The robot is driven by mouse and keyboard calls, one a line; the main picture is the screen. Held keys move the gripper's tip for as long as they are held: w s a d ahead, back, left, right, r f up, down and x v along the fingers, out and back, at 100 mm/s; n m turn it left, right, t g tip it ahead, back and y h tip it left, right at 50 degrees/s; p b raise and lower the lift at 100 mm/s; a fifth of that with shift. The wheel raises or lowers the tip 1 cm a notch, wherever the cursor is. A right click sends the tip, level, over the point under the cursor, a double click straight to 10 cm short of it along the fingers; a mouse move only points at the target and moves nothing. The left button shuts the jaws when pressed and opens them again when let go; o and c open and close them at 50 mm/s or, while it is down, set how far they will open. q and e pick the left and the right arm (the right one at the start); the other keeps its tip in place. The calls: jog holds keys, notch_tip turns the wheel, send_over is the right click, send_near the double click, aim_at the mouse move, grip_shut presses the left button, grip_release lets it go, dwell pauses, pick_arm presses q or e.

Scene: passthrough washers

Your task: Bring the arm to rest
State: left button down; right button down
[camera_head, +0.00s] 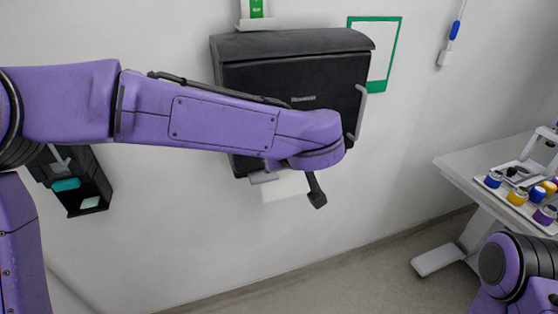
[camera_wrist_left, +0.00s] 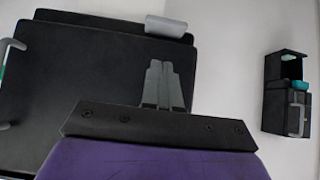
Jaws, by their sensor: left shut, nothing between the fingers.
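My left arm comes in from the left in the head view and reaches across the front of a black wall-mounted box (camera_head: 290,60). In the left wrist view my left gripper (camera_wrist_left: 161,66) shows two grey fingers together, shut and empty. They lie in front of the dark face of the box (camera_wrist_left: 80,75); whether they touch it I cannot tell. Only a purple and black joint of my right arm shows at lower right in the head view; its gripper is out of frame.
A grey handle (camera_head: 360,112) sticks out at the box's right side. A white piece (camera_head: 286,187) hangs below it. A small black wall holder (camera_head: 90,190) with a teal item is at left. A white table (camera_head: 465,160) with several coloured jars stands at right. Floor between is clear.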

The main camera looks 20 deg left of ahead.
pick_arm(q)
jog(key=shift+f, duration=0.1)
jog(key=s+a+f+b, duration=0.2)
jog(key=a+f, duration=0.2)
jog(key=f, duration=0.8)
jog(key=s+a+f+y+b, duration=0.1)
jog(key=s+a+f+b, duration=0.15)
jog(key=f, duration=0.85)
jog(key=s+a+f+b, duration=0.15)
jog(key=a+f, duration=0.35)
jog(key=f, duration=0.7)
jog(key=s+a+f+g+h+b, duration=0.1)
jog(key=s+a+f+g, duration=0.1)
jog(key=s+f, duration=0.6)
jog(key=s+a+f+g+h+b, duration=0.1)
jog(key=s+a+f, duration=0.3)
jog(key=s+f, duration=0.5)
jog(key=s+g, duration=0.1)
jog(key=s, duration=0.7)
jog(key=shift+s+h+b, duration=0.2)
jog(key=shift+h+b, duration=0.1)
jog(key=shift+b, duration=0.05)
